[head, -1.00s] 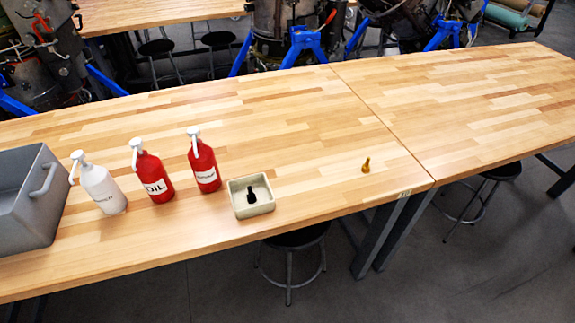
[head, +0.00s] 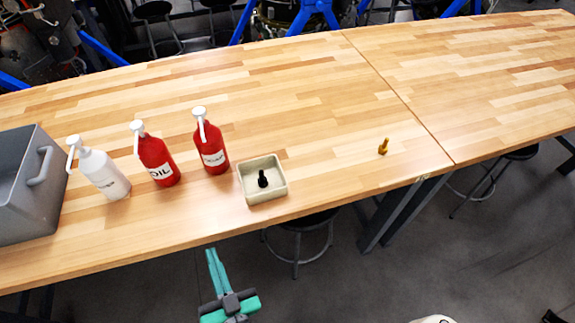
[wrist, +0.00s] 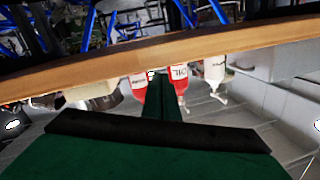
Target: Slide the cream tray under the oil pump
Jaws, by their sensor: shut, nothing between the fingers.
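The cream tray (head: 280,188) is a small open square box on the table near its front edge, with a small black bottle-like item (head: 263,179) inside. The oil pump (head: 158,160) is a red bottle with a white pump head and an "OIL" label. It stands upright to the left of the tray, with another red pump bottle (head: 211,147) between them. My gripper (head: 212,252) is shut and empty, in front of the table edge and apart from everything. The wrist view looks upside down and shows the oil pump (wrist: 179,76) and part of the tray (wrist: 95,92) beyond my gripper (wrist: 163,77).
A white pump bottle (head: 100,172) stands left of the oil pump, beside a grey bin (head: 28,205). A small brass-coloured piece (head: 383,147) stands to the right. The wooden table (head: 320,105) is clear behind the bottles. A stool (head: 300,235) is under the table.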

